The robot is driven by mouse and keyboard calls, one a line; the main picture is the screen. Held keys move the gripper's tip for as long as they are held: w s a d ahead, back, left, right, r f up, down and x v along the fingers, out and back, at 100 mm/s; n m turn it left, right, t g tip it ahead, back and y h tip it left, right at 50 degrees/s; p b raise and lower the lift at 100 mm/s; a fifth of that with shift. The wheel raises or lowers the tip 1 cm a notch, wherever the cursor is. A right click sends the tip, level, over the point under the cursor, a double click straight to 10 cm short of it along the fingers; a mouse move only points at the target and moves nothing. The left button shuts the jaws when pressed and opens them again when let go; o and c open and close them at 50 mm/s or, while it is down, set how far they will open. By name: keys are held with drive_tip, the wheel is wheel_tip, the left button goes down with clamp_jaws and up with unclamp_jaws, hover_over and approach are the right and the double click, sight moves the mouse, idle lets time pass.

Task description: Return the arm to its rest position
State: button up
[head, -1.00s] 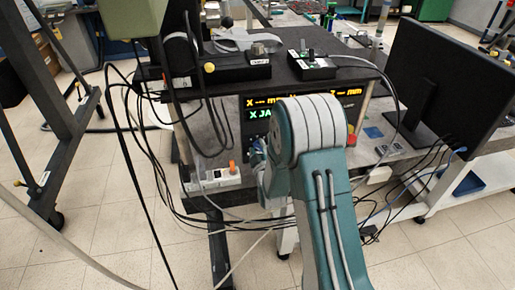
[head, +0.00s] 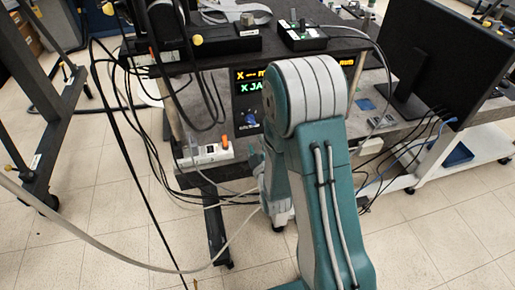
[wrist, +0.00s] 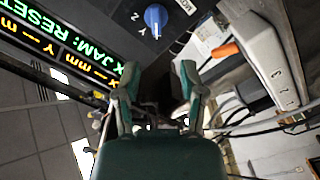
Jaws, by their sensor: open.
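My teal and grey arm rises from the bottom of the head view, bends at a rounded joint and folds down in front of the bench. In the wrist view my gripper (wrist: 157,95) is open, its two green fingers apart with nothing held between them. Beyond the fingers are a display panel (wrist: 62,45) with green and yellow text, including "JAM: RESET", and a blue knob (wrist: 156,16). The display also shows in the head view (head: 252,80), partly hidden by my arm. My gripper is hidden or unclear in the head view.
A white power strip with an orange switch (head: 206,153) sits left of my arm. Black cables (head: 150,160) and a grey cable (head: 120,262) hang at left. A black monitor (head: 436,58) stands at right. A dark metal frame (head: 45,125) is far left. Tiled floor is open at lower left.

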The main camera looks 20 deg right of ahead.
drive_tip(key=shift+s, duration=0.95)
drive_tip(key=s+r+m+g, duration=0.4)
drive_tip(key=r+m+g, duration=0.15)
drive_tip(key=r, duration=0.55)
drive_tip(key=s+r+m+g, duration=0.2)
drive_tip(key=s+r+g, duration=0.1)
drive_tip(key=s, duration=0.7)
drive_tip(key=s+r+m+g, duration=0.1)
drive_tip(key=s+r+g, duration=0.3)
drive_tip(key=s, duration=0.6)
drive_tip(key=shift+s+d+r+m, duration=0.2)
drive_tip(key=shift+d+m, duration=0.15)
drive_tip(key=shift+d, duration=0.05)
